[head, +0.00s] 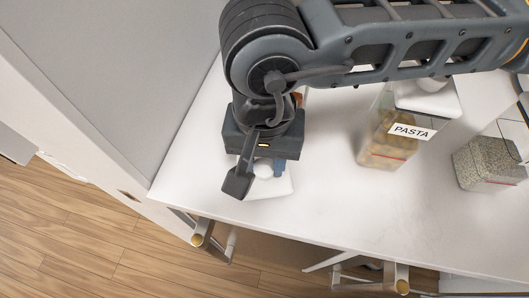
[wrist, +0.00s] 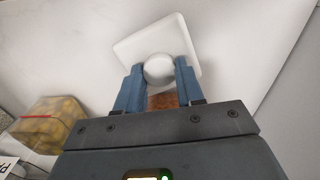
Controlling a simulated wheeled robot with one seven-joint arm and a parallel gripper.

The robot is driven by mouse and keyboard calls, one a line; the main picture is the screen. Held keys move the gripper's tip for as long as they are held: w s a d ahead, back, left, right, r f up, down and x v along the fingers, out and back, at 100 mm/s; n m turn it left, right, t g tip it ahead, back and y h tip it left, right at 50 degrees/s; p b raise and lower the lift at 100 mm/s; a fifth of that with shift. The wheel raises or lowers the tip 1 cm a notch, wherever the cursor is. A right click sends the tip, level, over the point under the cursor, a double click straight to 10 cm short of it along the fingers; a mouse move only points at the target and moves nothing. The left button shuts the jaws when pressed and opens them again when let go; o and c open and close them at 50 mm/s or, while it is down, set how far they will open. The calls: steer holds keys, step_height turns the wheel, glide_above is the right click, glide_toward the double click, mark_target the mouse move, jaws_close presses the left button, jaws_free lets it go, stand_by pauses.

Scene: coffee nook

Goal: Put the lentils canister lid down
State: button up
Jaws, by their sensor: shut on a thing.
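The lid (head: 281,188) is a white square plate with a round white knob, seen below my gripper near the counter's front left. In the wrist view the lid (wrist: 178,32) lies beyond the blue fingertips, and its knob (wrist: 158,69) sits between them. My gripper (head: 264,170) is shut on the knob; it also shows in the wrist view (wrist: 158,80). The lid is at or very close to the counter top; I cannot tell if it touches. A clear canister with grey-green grains (head: 488,165), likely the lentils, stands at the right, its label out of view.
A lidded canister labelled PASTA (head: 388,147) stands right of my gripper on the white counter (head: 320,205). A small brown thing (wrist: 163,101) shows behind the fingers. A grey wall or panel (head: 120,80) borders the counter's left side. The counter between lid and pasta is clear.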

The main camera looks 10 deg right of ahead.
mark_target(264, 165)
steer(key=shift+f, duration=0.15)
steer(key=shift+f+b, duration=0.25)
steer(key=shift+b, duration=0.15)
steer(key=o, duration=1)
steer(key=shift+r, duration=0.1)
steer(key=shift+r, duration=0.1)
steer(key=shift+r+p, duration=0.2)
steer(key=shift+p, duration=0.35)
step_height(264, 165, up, 12)
steer(key=shift+f+b, duration=0.15)
steer(key=shift+b, duration=0.9)
